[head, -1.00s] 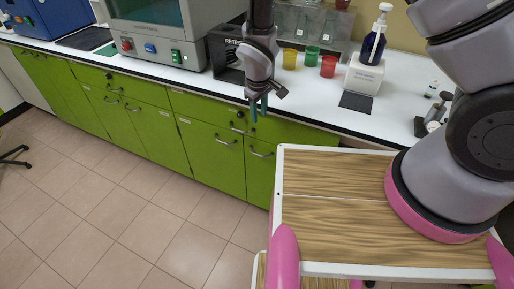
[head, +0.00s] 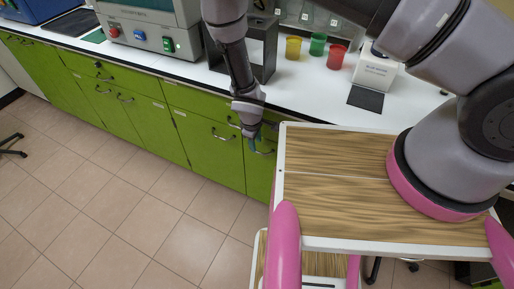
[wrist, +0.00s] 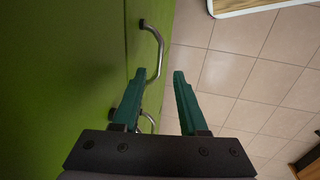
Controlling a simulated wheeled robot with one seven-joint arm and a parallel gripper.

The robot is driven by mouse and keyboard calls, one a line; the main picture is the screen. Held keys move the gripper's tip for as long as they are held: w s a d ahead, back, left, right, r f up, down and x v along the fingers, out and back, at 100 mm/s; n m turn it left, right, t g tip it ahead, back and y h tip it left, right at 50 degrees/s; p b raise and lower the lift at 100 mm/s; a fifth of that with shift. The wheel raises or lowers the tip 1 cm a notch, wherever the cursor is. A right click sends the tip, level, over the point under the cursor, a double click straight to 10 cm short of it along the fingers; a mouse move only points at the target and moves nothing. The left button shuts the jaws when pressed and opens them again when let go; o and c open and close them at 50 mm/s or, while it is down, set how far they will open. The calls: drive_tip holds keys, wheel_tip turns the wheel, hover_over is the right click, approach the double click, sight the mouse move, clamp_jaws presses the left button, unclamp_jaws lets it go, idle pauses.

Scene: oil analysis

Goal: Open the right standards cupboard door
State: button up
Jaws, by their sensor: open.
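The right green cupboard door (head: 259,178) is closed, beside another closed green door (head: 212,155) with its own bar handle (head: 222,137). The right door's curved metal handle (head: 266,152) is partly hidden behind my gripper (head: 252,147). In the wrist view, my gripper (wrist: 159,74) is open and empty, with two teal fingers. A metal bar handle (wrist: 157,48) stands just beyond the fingertips, close to the left one. A second handle (wrist: 149,119) shows lower down, partly hidden by the left finger. I cannot tell whether a finger touches either handle.
My wood-topped base stands close to the cupboards at the right. The white counter (head: 300,98) above holds a dark metal frame, coloured cups (head: 317,44), a white box (head: 374,70) and a grey machine (head: 150,25). The tiled floor (head: 120,220) at left is clear.

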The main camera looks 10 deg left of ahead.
sight(258, 152)
drive_tip(key=f, duration=0.3)
drive_tip(key=w+f, duration=0.1)
drive_tip(key=f, duration=0.1)
drive_tip(key=shift+d, duration=0.2)
clamp_jaws()
drive_tip(key=shift+r, duration=0.1)
idle(1.1)
